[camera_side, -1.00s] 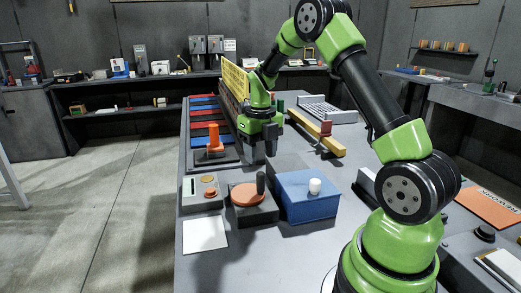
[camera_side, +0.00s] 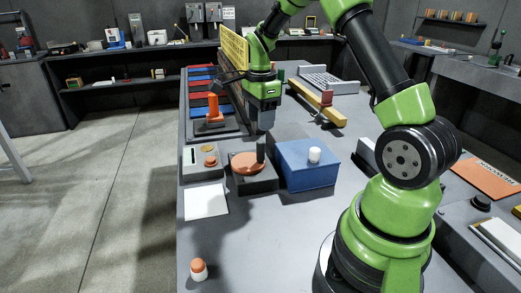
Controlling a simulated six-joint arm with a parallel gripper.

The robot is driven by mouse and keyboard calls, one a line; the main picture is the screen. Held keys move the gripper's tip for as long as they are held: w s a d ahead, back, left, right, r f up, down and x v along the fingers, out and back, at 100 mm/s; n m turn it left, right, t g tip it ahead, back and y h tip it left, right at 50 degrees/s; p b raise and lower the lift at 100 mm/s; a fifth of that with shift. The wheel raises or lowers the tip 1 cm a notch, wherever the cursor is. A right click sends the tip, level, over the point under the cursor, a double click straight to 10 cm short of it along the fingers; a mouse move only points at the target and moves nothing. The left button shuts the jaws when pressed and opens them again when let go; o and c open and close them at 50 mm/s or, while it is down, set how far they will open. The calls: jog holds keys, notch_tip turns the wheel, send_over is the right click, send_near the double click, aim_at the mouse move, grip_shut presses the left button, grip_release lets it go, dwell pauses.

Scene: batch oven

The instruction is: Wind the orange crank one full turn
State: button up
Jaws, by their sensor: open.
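The crank is an orange disc (camera_side: 244,164) on a dark square base, with an upright dark handle (camera_side: 261,150) at the disc's right side. My gripper (camera_side: 266,127) points down above and just behind the handle in the picture. Its fingers line up one in front of the other, so the gap between them is hidden. The gripper is open and holds nothing that I can see. The fingertips look close to the handle's top. Whether they touch it cannot be told.
A blue box (camera_side: 308,172) with a white knob stands right of the crank. A grey button panel (camera_side: 203,166) is at its left, a white sheet (camera_side: 205,202) in front. An orange lever (camera_side: 214,106) stands behind. An orange-capped piece (camera_side: 198,269) is at the front.

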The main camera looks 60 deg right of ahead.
aim_at(261, 141)
jog(key=n, duration=0.6)
jog(key=shift+n, duration=0.3)
jog(key=n, duration=1.2)
jog(key=shift+r+n, duration=0.1)
jog(key=shift+n, duration=0.2)
jog(key=n, duration=0.5)
jog(key=shift+n, duration=0.4)
jog(key=n, duration=0.6)
jog(key=shift+n, duration=0.3)
notch_tip(261, 141, down, 10)
jog(key=shift+r, duration=0.1)
